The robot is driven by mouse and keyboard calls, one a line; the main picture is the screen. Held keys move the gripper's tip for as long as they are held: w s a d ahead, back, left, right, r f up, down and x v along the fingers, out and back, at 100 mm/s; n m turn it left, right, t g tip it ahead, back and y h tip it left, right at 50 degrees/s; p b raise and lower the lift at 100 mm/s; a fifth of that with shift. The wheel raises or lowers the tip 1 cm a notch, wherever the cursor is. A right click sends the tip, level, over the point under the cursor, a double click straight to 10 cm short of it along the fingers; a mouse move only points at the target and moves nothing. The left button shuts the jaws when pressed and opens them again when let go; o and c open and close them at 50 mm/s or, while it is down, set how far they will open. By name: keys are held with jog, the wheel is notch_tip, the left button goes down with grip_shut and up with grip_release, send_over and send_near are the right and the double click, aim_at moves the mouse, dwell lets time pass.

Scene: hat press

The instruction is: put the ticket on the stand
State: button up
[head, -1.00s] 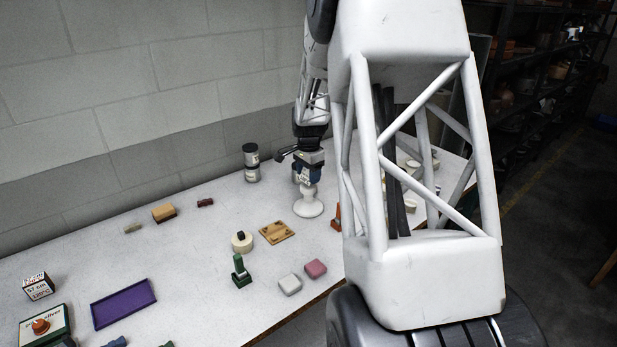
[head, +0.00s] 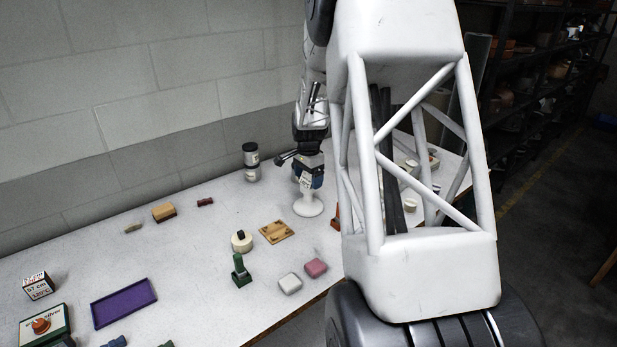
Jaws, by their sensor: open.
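A white pedestal with a round base (head: 308,207) stands upright on the table near the wall; I take it for the stand. My gripper (head: 311,184) points down directly over its top, with its jaws open but hard to make out at this size. A small pale patch with dark marks (head: 305,181) shows at the gripper, just above the pedestal. I cannot tell whether it is the ticket or part of the gripper, nor whether it touches the pedestal. A printed white box reading "57 cm 120°C" (head: 38,286) stands at the far left.
A wooden plate (head: 277,231), a cream round block (head: 241,242), a green stamp-like piece (head: 240,271) and a purple tray (head: 123,302) lie farther left. My arm hides much of the table's right side.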

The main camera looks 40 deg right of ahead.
aim_at(308, 174)
jog(key=shift+r, duration=0.1)
notch_tip(308, 174, up, 12)
dwell(0.8)
dwell(0.5)
jog(key=shift+a+r, duration=0.1)
